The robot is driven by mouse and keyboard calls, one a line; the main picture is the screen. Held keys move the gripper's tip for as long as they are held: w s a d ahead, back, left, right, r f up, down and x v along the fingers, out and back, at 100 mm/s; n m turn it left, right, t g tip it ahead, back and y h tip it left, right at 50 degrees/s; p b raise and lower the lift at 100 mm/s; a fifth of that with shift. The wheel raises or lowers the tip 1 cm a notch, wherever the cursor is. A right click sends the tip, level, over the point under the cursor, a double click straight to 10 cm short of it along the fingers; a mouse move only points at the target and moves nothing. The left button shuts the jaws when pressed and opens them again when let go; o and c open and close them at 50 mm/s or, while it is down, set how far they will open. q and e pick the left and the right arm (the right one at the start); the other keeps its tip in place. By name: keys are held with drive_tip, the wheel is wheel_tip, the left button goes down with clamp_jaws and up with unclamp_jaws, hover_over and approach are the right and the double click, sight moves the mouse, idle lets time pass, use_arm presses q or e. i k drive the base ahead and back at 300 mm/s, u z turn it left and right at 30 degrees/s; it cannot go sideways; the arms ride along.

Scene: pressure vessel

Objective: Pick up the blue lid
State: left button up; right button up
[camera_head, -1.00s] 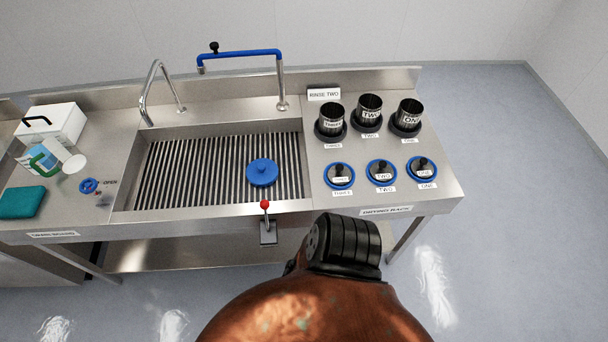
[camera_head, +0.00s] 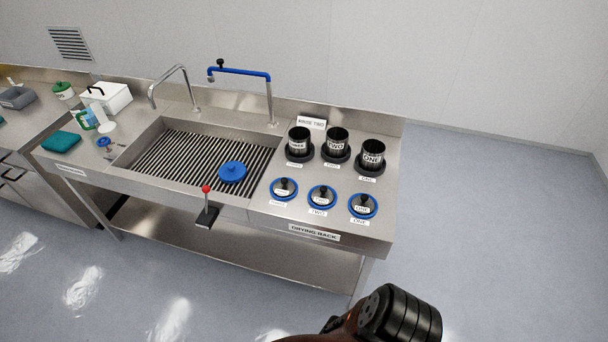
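The blue lid (camera_head: 232,172) is round with a small knob on top. It lies on the slatted rack in the sink (camera_head: 190,155), toward the right front part of the basin. Nothing covers it. A dark, rounded part of my own body shows at the bottom right, well apart from the lid and in front of the bench. Neither gripper shows in the view.
A lever with a red knob (camera_head: 206,190) juts from the sink's front edge. A blue faucet (camera_head: 240,72) and a steel faucet (camera_head: 178,82) stand behind the basin. Labelled black cups (camera_head: 336,143) and blue-rimmed lids (camera_head: 322,196) fill the drying rack at right.

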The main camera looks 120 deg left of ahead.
sight(233, 172)
drive_tip(key=z, duration=0.15)
drive_tip(key=i, duration=0.05)
drive_tip(key=u, duration=3.55)
